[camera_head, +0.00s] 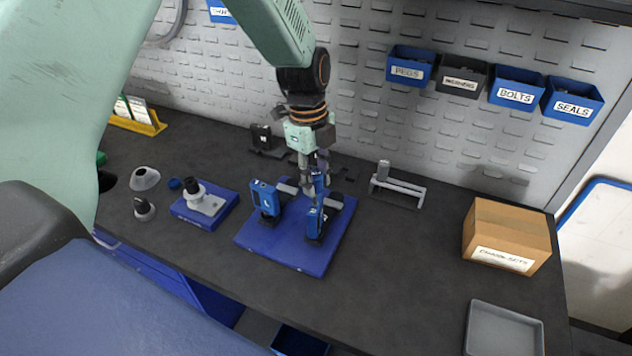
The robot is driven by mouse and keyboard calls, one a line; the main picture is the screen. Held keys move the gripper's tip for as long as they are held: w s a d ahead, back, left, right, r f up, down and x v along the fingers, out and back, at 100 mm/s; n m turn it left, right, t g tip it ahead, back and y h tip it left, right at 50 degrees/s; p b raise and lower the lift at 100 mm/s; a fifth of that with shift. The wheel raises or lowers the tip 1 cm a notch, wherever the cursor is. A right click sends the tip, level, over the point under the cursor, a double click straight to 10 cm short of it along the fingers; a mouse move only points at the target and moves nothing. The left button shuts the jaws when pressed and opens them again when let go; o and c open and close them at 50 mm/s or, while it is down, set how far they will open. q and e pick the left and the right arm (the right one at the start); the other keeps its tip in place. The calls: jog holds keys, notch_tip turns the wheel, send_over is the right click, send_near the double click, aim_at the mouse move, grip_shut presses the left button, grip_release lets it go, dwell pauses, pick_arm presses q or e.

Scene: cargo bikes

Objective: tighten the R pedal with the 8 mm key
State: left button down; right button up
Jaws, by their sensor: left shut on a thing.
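My left gripper (313,178) points down over the blue stand (287,262) and is shut on a slim thing with a blue part, which looks like the 8 mm key (318,185). The fingers hide part of it. The R pedal (315,224), a blue block, stands upright on the right side of the stand, directly below the fingers. I cannot tell whether the key touches it. The L pedal (265,199), a blue block marked L, stands to the left. My right gripper is not in view.
A blue base with a grey-white part (203,203) and small round parts (145,178) lie left. A grey bracket (397,188), a cardboard box (507,235) and a grey tray (503,330) stand right. Labelled bins (410,66) hang on the back panel.

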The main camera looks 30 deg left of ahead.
pick_arm(q)
jog(key=shift+s+f, duration=0.1)
jog(key=shift+f, duration=0.05)
jog(key=m, duration=0.6)
jog(key=shift+a+m+g+y, duration=0.1)
jog(key=shift+m+g+y, duration=0.2)
jog(key=shift+p, duration=0.45)
dwell(0.4)
jog(key=shift+w+r+p, duration=0.2)
jog(key=shift+r+p, duration=0.25)
jog(key=shift+r, duration=0.1)
jog(key=shift+s, duration=0.15)
